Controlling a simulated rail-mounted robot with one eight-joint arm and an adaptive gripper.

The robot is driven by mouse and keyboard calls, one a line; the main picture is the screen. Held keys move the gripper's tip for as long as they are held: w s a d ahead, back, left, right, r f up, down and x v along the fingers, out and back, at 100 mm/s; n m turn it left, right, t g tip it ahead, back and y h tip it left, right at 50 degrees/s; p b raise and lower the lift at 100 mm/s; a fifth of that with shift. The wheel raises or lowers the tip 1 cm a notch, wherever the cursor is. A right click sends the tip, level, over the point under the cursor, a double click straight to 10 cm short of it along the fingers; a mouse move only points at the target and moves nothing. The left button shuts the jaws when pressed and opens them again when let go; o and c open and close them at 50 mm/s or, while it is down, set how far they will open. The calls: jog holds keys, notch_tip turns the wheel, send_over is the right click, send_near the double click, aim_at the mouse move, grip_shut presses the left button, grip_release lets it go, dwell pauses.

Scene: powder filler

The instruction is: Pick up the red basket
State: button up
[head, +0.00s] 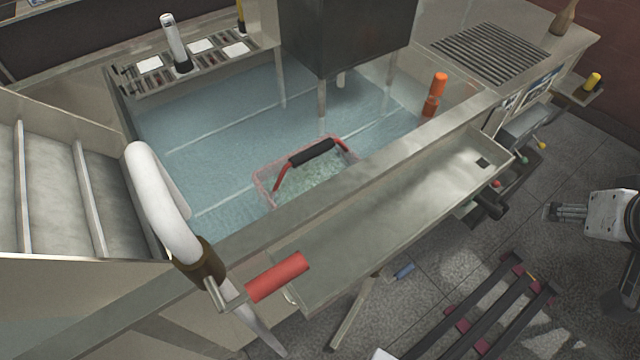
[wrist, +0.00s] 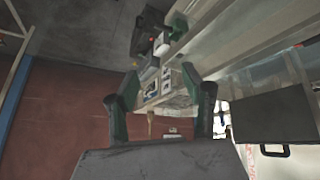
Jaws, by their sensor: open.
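The red basket (head: 264,190) sits in the blue-floored basin, in the left middle of the head view. It has a thin red rim, see-through sides and pale greenish contents. Its arched red handle with a black grip (head: 312,152) stands up over it. The basin's front wall hides part of its near side. My gripper (head: 550,212) is at the right edge of the head view, outside the basin and far from the basket. In the wrist view, the two dark green fingers (wrist: 162,75) are apart with nothing between them. I cannot make out the basket there.
A long metal trough (head: 400,225) runs along the basin's front. A red cylinder grip (head: 277,277) and a thick white curved pipe (head: 160,205) stand at the left. A dark box (head: 350,35) hangs over the basin. A dark slatted rack (head: 480,310) is low on the right.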

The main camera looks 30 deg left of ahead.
jog(key=w+a+n+g+y+p, duration=0.1)
jog(key=w+a+n, duration=0.3)
jog(key=a+n, duration=0.3)
jog(key=w+a+n+g+p, duration=0.1)
jog(key=w+a+n, duration=0.3)
jog(key=a, duration=0.6)
jog(key=w+a+n+g+y+p, duration=0.1)
jog(key=w+a+n, duration=0.3)
jog(key=a+n, duration=0.3)
jog(key=n+g+p, duration=0.3)
jog(key=n, duration=0.7)
send_near(313, 150)
jog(key=shift+h, duration=0.3)
jog(key=f+b, duration=0.1)
jog(key=f, duration=0.1)
jog(key=a+f+b, duration=0.1)
jog(key=b, duration=0.1)
jog(key=a+f+b, duration=0.1)
jog(key=f, duration=0.1)
jog(key=shift+s+a+f, duration=0.15)
jog(key=shift+s+f, duration=0.2)
jog(key=shift+s, duration=0.05)
jog(key=f+b, duration=0.1)
jog(key=f, duration=0.1)
jog(key=w+f+b, duration=0.1)
jog(key=f, duration=0.1)
jog(key=shift+w+f, duration=0.2)
jog(key=shift+f, duration=0.15)
jog(key=shift+a+f, duration=0.2)
jog(key=shift+f, duration=0.3)
